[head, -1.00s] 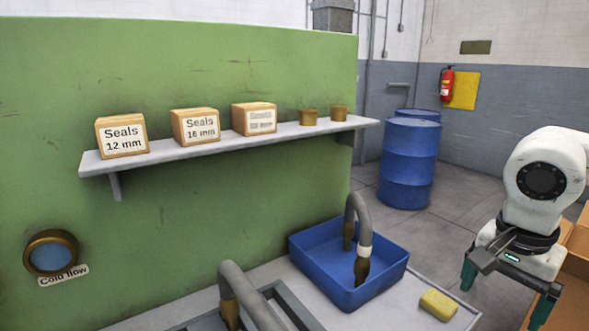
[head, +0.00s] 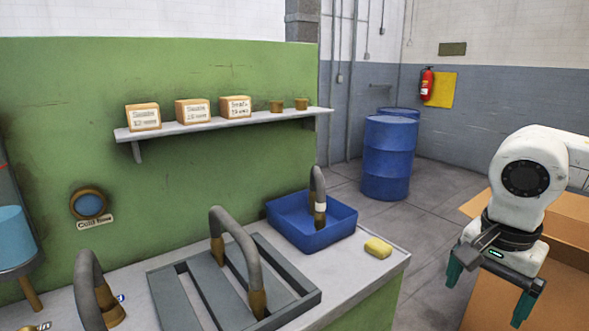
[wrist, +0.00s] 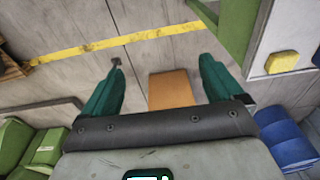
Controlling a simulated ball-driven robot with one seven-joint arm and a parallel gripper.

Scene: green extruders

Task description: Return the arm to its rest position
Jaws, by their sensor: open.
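My gripper (head: 488,289) is at the right of the head view, pointing down, with its two green fingers spread apart and nothing between them. It is off to the right of the bench (head: 385,262), in front of a cardboard box (head: 565,215). In the wrist view my gripper (wrist: 160,85) is also open and empty, over the grey floor (wrist: 150,60). My white arm link leaves the head view at the right edge.
A blue tray (head: 335,238) with a bent hose, a yellow sponge (head: 378,247) and a grey rack (head: 175,303) with another hose are on the bench. A shelf (head: 205,127) holds labelled boxes. Blue drums (head: 388,160) stand behind. Floor between bench and cardboard box is clear.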

